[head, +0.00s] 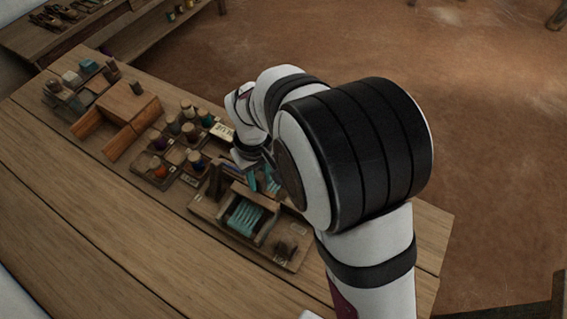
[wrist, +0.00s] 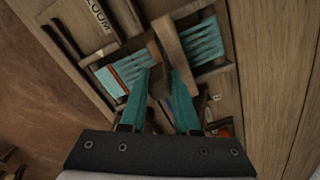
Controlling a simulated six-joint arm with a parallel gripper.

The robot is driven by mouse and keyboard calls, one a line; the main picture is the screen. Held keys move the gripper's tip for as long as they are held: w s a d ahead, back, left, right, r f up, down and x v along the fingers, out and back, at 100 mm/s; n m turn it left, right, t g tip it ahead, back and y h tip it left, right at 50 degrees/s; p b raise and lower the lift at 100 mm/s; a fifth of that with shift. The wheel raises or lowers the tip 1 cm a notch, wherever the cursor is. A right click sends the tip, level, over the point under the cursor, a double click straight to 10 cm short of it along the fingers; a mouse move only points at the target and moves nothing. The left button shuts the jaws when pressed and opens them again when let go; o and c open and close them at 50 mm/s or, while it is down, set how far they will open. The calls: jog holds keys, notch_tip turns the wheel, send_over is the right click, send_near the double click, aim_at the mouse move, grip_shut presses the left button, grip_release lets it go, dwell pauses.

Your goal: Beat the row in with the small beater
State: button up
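The bar may be the beater, but I cannot be sure. My gripper (wrist: 162,72) has teal fingers pointing down at the loom, with the tips close to the bar. A brown piece (wrist: 158,85) shows between the fingers. I cannot tell whether they touch it. In the head view my arm partly hides the gripper.
Trays with several thread spools (head: 188,128) stand left of the loom. A wooden box or stand (head: 127,103) and more small containers (head: 80,78) are farther left. A label card (head: 222,131) lies behind the loom. The bench's near boards (head: 70,205) are clear.

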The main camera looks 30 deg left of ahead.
grip_shut()
jog(key=w, duration=0.8)
jog(key=shift+c, duration=0.2)
grip_release()
jog(key=shift+w, duration=0.2)
jog(key=shift+s+r, duration=0.1)
jog(key=shift+s, duration=0.4)
grip_shut()
jog(key=shift+s, duration=3.6)
jog(key=o, duration=0.9)
grip_release()
jog(key=shift+c, duration=0.2)
